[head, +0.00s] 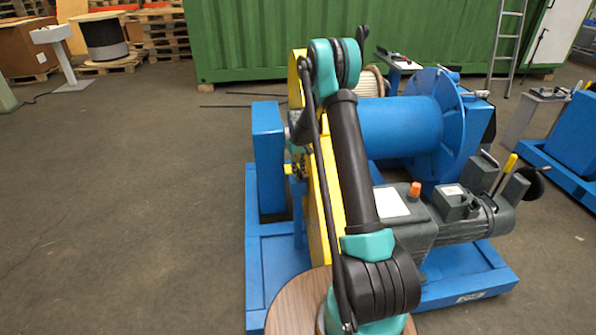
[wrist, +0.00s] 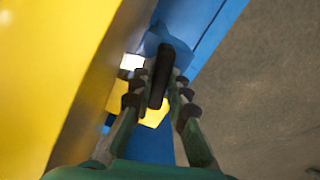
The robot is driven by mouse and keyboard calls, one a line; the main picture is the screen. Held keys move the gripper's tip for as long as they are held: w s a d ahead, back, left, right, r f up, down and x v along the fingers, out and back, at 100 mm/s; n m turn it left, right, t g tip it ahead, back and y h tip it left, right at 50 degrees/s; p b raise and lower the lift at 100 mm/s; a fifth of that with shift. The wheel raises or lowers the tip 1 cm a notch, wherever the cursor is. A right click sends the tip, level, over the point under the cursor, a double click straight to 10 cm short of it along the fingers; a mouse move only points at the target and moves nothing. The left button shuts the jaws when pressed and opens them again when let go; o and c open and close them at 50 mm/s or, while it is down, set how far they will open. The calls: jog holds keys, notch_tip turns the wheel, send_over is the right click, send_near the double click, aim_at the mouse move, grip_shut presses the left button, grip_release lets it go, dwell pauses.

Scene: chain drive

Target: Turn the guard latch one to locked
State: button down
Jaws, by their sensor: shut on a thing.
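In the wrist view, my gripper (wrist: 159,90) has its two green fingers with dark pads on either side of a black, elongated handle (wrist: 161,72), and is shut on it. This looks like the handle of a guard latch. I cannot read a number or a locked mark on it. A yellow part (wrist: 154,112) shows just behind the fingers. The large yellow guard (wrist: 60,70) fills the left of the wrist view. In the head view, the yellow guard (head: 329,185) stands upright behind my arm. I cannot make out my gripper or the handle clearly there.
A blue frame (head: 268,155) stands left of the guard. The blue drum (head: 400,125) and grey motor (head: 465,222) lie to the right. Open concrete floor (head: 130,200) spreads at left. A green container (head: 260,40) stands behind.

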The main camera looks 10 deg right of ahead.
aim_at(298, 169)
jog(key=shift+n, duration=1.3)
jog(key=c, duration=1.5)
grip_release()
jog(key=shift+r, duration=0.1)
notch_tip(298, 169, up, 12)
jog(key=shift+f, duration=0.1)
